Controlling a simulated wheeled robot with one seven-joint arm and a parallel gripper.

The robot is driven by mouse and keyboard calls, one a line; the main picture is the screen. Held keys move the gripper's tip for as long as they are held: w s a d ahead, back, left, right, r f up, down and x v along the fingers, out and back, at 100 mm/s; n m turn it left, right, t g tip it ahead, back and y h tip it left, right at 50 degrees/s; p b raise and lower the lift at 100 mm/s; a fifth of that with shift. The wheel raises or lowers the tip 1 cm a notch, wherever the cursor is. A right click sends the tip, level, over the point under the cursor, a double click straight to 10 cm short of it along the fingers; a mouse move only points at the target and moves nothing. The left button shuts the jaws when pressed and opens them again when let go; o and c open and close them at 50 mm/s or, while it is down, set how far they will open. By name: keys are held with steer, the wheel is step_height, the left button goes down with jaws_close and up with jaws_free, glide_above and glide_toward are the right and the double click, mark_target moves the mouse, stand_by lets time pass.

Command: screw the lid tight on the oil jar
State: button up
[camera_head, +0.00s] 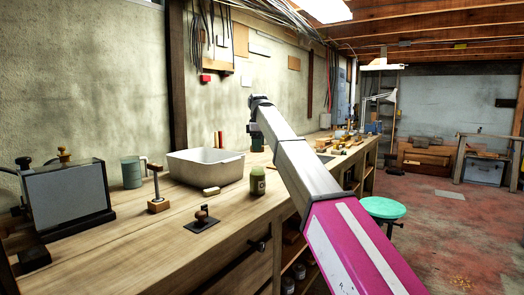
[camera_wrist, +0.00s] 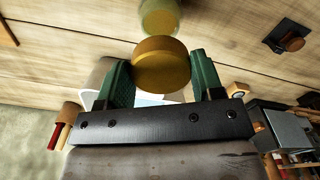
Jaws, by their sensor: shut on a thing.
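The oil jar (camera_head: 258,182), small and olive green with a pale band, stands upright on the workbench in front of the white tub. My gripper (camera_head: 257,147) is above the jar in the head view, with a gap between them. In the wrist view my gripper (camera_wrist: 161,80) is shut on the lid (camera_wrist: 160,64), a round yellow-brown disc between the green fingers. The jar (camera_wrist: 161,16) shows past the lid at the top edge, partly hidden by it. The lid is not clearly visible in the head view.
A white tub (camera_head: 206,168) stands behind the jar. A wood-knobbed tool on a dark plate (camera_head: 202,219), a wooden-based post (camera_head: 158,203), a green mug (camera_head: 133,172) and a metal box (camera_head: 68,198) are to the left. The bench front near the jar is clear.

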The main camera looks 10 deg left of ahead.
mark_target(258, 168)
steer(key=shift+f, duration=0.15)
steer(key=shift+f, duration=2.7)
steer(key=shift+f, duration=1.05)
steer(key=shift+s+m, duration=0.1)
steer(key=shift+m, duration=1.5)
steer(key=shift+m, duration=1.6)
